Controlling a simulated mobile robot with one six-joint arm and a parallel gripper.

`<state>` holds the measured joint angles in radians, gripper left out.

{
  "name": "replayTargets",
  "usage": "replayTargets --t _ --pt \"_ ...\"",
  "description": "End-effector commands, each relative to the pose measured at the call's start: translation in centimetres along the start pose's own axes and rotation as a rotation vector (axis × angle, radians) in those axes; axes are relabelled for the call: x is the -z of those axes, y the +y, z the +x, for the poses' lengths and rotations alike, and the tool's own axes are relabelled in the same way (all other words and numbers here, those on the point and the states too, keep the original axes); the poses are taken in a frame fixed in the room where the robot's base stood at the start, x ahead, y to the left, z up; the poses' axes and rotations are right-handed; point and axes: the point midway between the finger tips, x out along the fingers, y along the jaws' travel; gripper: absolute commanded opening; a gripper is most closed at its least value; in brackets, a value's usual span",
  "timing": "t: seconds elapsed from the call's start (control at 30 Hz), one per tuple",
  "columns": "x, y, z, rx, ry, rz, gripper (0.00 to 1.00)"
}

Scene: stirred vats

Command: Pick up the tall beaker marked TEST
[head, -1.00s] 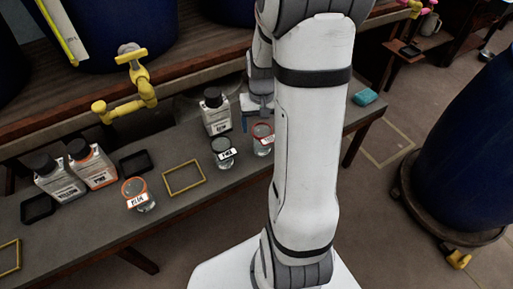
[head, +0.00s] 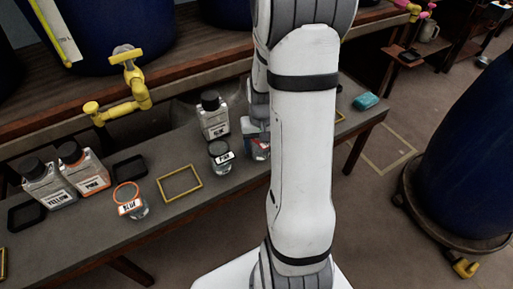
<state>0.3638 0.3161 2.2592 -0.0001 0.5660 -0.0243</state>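Several labelled vessels stand on the grey bench, but I cannot firmly read which label says TEST. A red-banded beaker (head: 260,154) with a white label stands close to my arm and is partly hidden by my gripper (head: 255,131). My gripper is over its upper part; contact and finger opening cannot be made out. A dark-rimmed beaker (head: 221,158) stands just left of it. An orange-rimmed beaker (head: 131,203) stands farther left, near the front of the bench.
A black-capped bottle (head: 214,118) stands behind the dark-rimmed beaker. Two more bottles (head: 48,188) (head: 83,171) stand at left. A yellow frame (head: 180,184) lies on the bench (head: 205,203). A yellow tap (head: 133,85) juts out above. A teal block (head: 366,101) lies at right.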

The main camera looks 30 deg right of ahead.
Motion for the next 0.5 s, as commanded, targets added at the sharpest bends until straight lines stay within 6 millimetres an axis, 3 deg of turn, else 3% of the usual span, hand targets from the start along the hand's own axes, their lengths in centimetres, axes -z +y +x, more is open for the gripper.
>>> replayTargets --t 0.5 --pt "0.00 0.05 -0.02 0.000 0.000 0.001 0.29"
